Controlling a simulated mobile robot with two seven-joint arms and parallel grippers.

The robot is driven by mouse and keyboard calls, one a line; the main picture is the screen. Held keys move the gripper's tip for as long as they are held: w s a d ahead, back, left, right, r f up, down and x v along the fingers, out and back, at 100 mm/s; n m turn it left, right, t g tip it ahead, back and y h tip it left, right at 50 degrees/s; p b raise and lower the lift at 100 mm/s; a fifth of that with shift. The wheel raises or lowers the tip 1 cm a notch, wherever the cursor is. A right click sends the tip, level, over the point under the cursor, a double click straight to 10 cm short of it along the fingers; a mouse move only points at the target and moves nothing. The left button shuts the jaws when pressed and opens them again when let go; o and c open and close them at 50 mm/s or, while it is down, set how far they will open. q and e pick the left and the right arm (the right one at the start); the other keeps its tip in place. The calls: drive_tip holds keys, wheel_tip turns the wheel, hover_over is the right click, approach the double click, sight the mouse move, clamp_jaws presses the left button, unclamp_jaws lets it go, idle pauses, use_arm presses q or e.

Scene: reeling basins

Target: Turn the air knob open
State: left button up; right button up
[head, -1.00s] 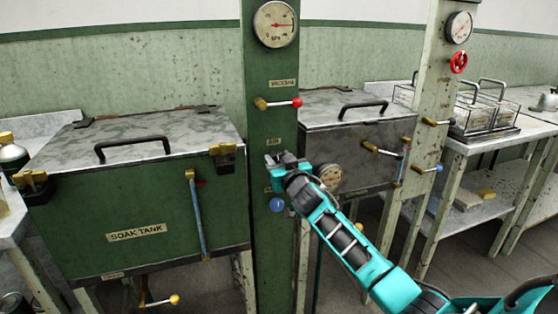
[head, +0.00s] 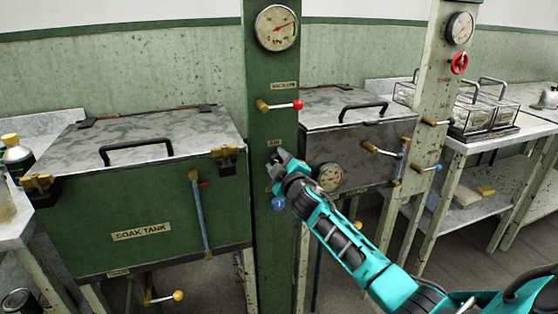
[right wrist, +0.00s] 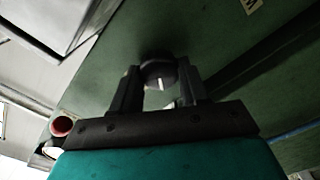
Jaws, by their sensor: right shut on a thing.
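The air knob (right wrist: 158,72) is a round dark knob with a white mark on the green post (head: 270,110). My right gripper (head: 279,158) is at the post, just below the small AIR label (head: 275,142). In the right wrist view its two fingers (right wrist: 158,82) are on either side of the knob, shut on it, and the white mark points toward the gripper. In the head view the gripper hides the knob. My left gripper is not in view.
A red-tipped lever (head: 280,106) sits above my gripper and a blue knob (head: 278,203) just below it. A gauge (head: 277,27) tops the post, and another gauge (head: 331,177) is close to my right arm. The soak tank (head: 150,205) stands left.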

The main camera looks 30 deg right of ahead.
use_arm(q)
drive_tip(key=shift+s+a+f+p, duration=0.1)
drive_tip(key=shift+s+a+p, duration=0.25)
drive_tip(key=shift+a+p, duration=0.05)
use_arm(e)
drive_tip(key=shift+f+n, duration=0.15)
drive_tip(key=shift+n, duration=3.35)
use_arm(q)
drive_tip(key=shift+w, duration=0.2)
use_arm(e)
drive_tip(key=o, duration=1)
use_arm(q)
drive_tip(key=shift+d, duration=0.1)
use_arm(e)
drive_tip(key=shift+o, duration=0.2)
drive_tip(key=shift+s, duration=0.1)
